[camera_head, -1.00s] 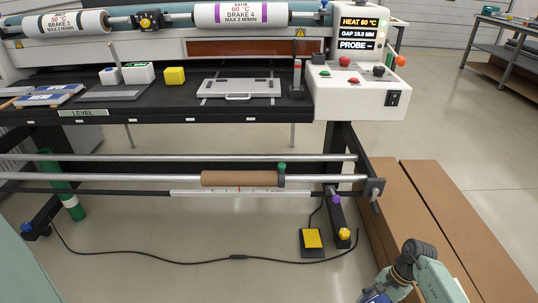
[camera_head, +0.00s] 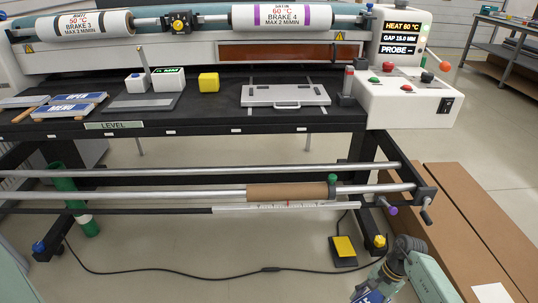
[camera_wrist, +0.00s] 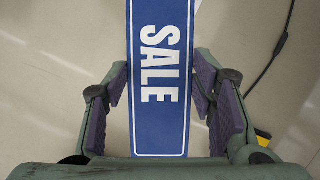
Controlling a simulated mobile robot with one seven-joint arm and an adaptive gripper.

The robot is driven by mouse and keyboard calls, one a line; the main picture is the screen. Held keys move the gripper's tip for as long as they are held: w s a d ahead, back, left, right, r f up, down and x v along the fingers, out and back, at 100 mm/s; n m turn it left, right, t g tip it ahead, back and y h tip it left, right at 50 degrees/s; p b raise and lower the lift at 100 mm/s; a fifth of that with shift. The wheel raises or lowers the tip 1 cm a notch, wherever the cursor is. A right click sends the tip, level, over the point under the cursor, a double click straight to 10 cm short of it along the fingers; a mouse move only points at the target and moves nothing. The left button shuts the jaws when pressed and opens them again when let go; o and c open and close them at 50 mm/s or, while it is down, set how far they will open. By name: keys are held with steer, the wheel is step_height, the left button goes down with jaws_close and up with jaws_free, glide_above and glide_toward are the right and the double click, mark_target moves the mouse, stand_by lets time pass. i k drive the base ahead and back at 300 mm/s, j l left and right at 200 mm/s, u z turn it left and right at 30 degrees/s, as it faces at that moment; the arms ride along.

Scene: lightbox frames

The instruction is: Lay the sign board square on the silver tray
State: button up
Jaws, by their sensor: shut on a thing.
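My gripper (camera_wrist: 161,92) is shut on the blue sign board (camera_wrist: 160,70), which has a white border and the word SALE. The board runs lengthwise between the purple-padded fingers, and its far end passes out of the top of the wrist view. In the head view my gripper (camera_head: 380,285) is low at the bottom right, above the floor, with only a blue bit of the board (camera_head: 366,296) showing. The silver tray (camera_head: 285,95), a flat plate with a front handle, lies on the black machine table, clear on top. My gripper is well apart from it.
Blue OPEN (camera_head: 70,98) and MENU (camera_head: 67,108) boards lie at the table's left. A yellow cube (camera_head: 208,82) stands left of the tray, a post (camera_head: 347,82) and control box (camera_head: 405,98) right. Rails (camera_head: 200,170) and a pedal (camera_head: 343,248) are below.

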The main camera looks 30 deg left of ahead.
mark_target(285, 92)
steer(key=k+j, duration=0.1)
steer(key=j, duration=0.4)
steer(key=k+j, duration=0.1)
steer(key=j, duration=0.45)
steer(key=k+j, duration=0.1)
steer(key=j, duration=0.4)
steer(key=k+j, duration=0.1)
steer(key=j, duration=0.4)
